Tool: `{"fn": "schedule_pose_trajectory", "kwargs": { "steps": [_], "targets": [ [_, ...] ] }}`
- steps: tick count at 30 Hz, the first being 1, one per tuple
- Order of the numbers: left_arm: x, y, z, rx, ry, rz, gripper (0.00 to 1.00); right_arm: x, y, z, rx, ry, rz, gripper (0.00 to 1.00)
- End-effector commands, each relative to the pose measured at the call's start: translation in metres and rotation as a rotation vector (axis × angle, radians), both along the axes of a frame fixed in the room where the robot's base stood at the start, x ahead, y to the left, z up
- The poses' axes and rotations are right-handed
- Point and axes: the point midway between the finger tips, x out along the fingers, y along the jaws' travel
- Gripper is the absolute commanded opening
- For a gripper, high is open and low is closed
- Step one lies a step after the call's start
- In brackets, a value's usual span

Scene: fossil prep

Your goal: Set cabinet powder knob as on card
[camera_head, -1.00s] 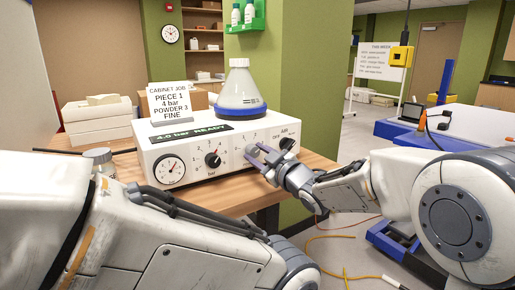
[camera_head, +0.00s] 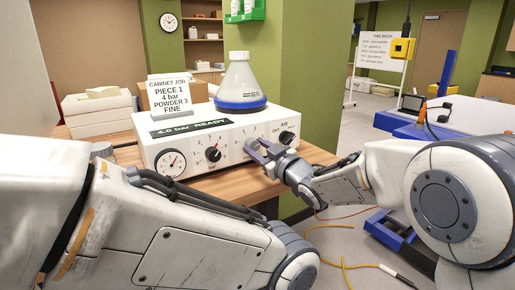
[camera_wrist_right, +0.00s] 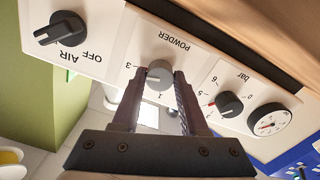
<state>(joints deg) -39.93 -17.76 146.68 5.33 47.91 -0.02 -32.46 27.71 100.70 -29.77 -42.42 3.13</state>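The white cabinet (camera_head: 215,165) stands on a wooden bench in the head view. Its card (camera_head: 177,93) reads PIECE 1, 4 bar, POWDER 3, FINE. The grey powder knob (camera_wrist_right: 160,75) is on the cabinet front, with a 3 and a 1 printed beside it; where it points is unclear. My right gripper (camera_head: 258,152) is at this knob and mostly hides it in the head view. In the right wrist view my right gripper (camera_wrist_right: 160,78) has a finger against each side of the knob. My left gripper is out of view; only my left arm shows.
A display (camera_head: 190,127) reads 4.0 bar READY. A blue-based flask (camera_head: 240,85) stands on top.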

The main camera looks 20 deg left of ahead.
Motion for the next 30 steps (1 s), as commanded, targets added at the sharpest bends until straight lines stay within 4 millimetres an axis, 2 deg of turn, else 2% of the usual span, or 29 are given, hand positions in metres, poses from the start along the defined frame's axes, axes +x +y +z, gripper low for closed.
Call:
{"fn": "schedule_pose_trajectory", "kwargs": {
  "steps": [1,2,14,30],
  "targets": [
    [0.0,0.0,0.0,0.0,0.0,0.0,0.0,-0.001,0.0,-0.004,-0.005,0.005,0.001,0.61],
    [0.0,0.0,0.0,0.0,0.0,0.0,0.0,-0.001,0.0,-0.003,-0.005,0.005,0.001,0.72],
    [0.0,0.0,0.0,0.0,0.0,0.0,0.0,-0.003,-0.004,-0.001,-0.002,0.0,-0.001,0.72],
    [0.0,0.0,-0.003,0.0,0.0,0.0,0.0,-0.059,-0.076,-0.001,-0.001,0.001,-0.001,0.72]
  ]
}}
